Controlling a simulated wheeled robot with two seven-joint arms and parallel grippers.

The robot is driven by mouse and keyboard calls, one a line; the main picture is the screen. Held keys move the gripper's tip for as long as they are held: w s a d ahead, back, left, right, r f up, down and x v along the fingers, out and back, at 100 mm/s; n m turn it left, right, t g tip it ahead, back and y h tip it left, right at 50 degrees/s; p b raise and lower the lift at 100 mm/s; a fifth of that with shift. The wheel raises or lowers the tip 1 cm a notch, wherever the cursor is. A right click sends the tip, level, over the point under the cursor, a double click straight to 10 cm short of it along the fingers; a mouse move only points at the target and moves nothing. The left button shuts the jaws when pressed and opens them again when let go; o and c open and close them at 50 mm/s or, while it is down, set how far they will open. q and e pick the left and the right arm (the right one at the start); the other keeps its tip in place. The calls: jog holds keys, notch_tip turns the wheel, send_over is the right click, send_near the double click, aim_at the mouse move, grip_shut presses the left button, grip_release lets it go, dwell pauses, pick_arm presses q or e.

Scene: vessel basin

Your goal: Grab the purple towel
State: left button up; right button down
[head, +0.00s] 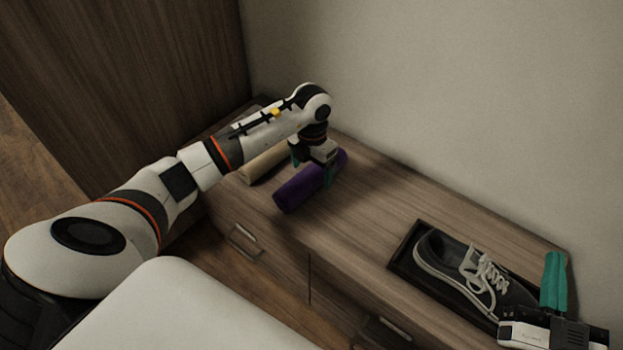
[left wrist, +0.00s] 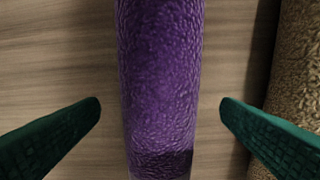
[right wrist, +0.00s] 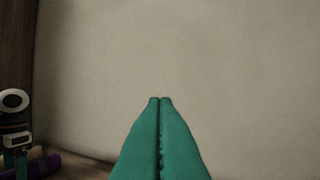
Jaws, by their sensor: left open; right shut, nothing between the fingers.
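The purple towel (head: 297,189) is a rolled cylinder lying on the wooden cabinet top. My left gripper (head: 313,175) is above it, pointing down, with its green fingers on either side of the roll. In the left wrist view the towel (left wrist: 160,80) runs up the middle between the open fingers (left wrist: 160,108), with a gap on each side. My right gripper (head: 554,280) is shut and empty at the lower right, pointing up. The right wrist view shows its fingers (right wrist: 160,140) pressed together in front of the wall.
A beige rolled towel (head: 262,164) lies beside the purple one, close to one left finger in the left wrist view (left wrist: 297,95). A dark tray (head: 403,250) holds a black shoe (head: 455,265) at the right. The cabinet top between is clear. A wall stands behind.

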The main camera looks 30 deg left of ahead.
pick_arm(q)
jog(key=shift+f+b, duration=0.3)
jog(key=shift+f, duration=1.05)
jog(key=c, duration=1.1)
pick_arm(e)
jog(key=r+t, duration=0.1)
jog(key=s+r+t+y, duration=0.1)
jog(key=r, duration=0.1)
jog(key=shift+s+a+r+t, duration=0.1)
jog(key=shift+s+r+t, duration=0.05)
jog(key=shift+t, duration=0.15)
pick_arm(q)
jog(key=shift+r, duration=0.2)
